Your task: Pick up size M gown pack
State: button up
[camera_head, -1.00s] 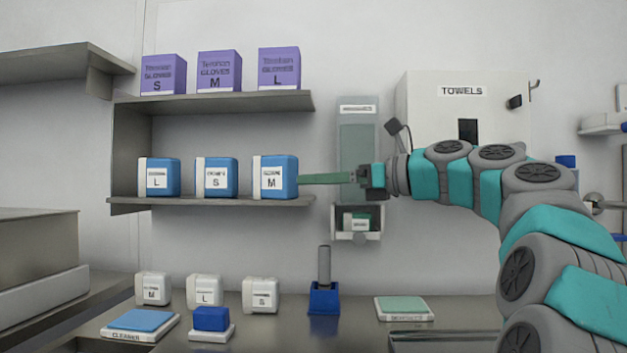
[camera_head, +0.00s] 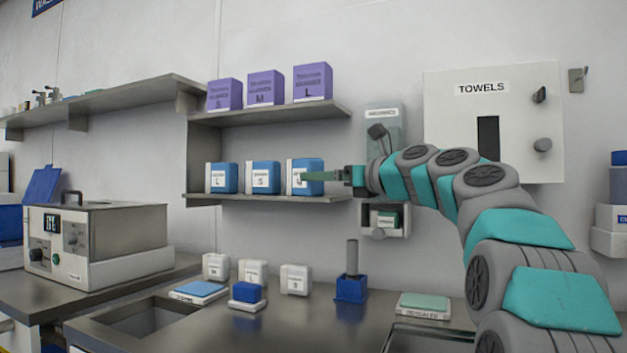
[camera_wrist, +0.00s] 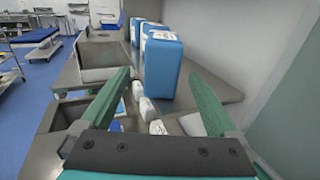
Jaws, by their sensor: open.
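The size M gown pack (camera_head: 305,176) is a blue block with a white label, at the right end of the row on the lower wall shelf. Packs marked L (camera_head: 222,178) and S (camera_head: 263,178) stand to its left. In the wrist view my open gripper (camera_wrist: 165,95) shows two green fingers spread apart. The nearest blue pack (camera_wrist: 163,68) stands ahead between them, with no visible contact.
The lower shelf (camera_head: 270,198) holds the gown packs; purple glove boxes (camera_head: 266,86) stand on the shelf above. A towel dispenser (camera_head: 492,120) is on the wall to the right. White boxes (camera_head: 253,271) and a blue holder (camera_head: 351,288) stand on the counter below.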

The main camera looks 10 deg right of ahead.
jog(key=shift+r+p+x, duration=0.2)
jog(key=shift+x, duration=1.45)
jog(key=shift+r+p+x, duration=0.15)
jog(key=shift+x, duration=1.55)
jog(key=shift+w+r, duration=0.1)
jog(key=shift+w, duration=0.15)
jog(key=shift+c, duration=0.3)
grip_shut()
